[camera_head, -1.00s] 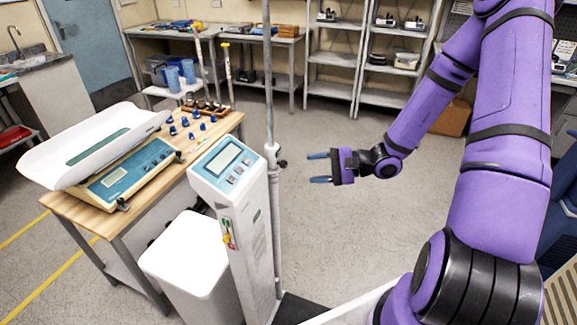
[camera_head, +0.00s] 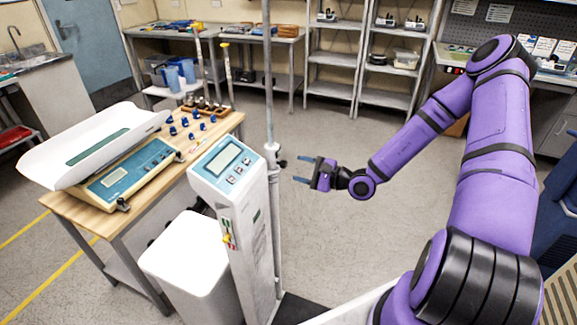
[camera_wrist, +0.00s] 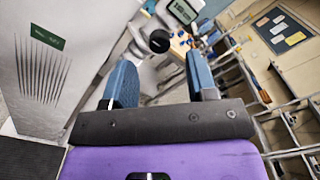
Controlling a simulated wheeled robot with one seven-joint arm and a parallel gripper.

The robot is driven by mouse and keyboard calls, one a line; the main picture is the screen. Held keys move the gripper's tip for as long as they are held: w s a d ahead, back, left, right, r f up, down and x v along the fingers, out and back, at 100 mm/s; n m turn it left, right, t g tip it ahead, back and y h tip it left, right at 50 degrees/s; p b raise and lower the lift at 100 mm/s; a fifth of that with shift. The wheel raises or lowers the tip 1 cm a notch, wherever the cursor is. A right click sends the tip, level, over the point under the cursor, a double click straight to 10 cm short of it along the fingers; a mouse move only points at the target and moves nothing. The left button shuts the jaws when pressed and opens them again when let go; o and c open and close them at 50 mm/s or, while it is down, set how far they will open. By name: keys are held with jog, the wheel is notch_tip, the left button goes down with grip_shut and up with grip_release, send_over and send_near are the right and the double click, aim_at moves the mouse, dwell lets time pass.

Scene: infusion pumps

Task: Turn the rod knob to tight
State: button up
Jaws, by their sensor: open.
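The rod knob (camera_head: 283,163) is a small black knob on the right side of a collar on the upright metal rod (camera_head: 269,90), beside the white column scale with a display (camera_head: 228,170). In the wrist view the round black knob (camera_wrist: 159,41) shows ahead of and between my blue fingers. My gripper (camera_head: 300,170) is open and empty, just right of the knob and slightly lower in the head view, with a gap between them. The fingers point left toward the rod; they also show in the wrist view (camera_wrist: 163,84). The knob's tightness cannot be told.
A wooden table (camera_head: 90,222) on the left holds a baby scale (camera_head: 125,175) and several blue knob-like parts. A white bin (camera_head: 190,262) stands left of the column. Open floor lies behind and right of the rod.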

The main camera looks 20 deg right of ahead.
aim_at(286, 165)
jog(key=shift+x, duration=2.25)
jog(key=c, duration=0.9)
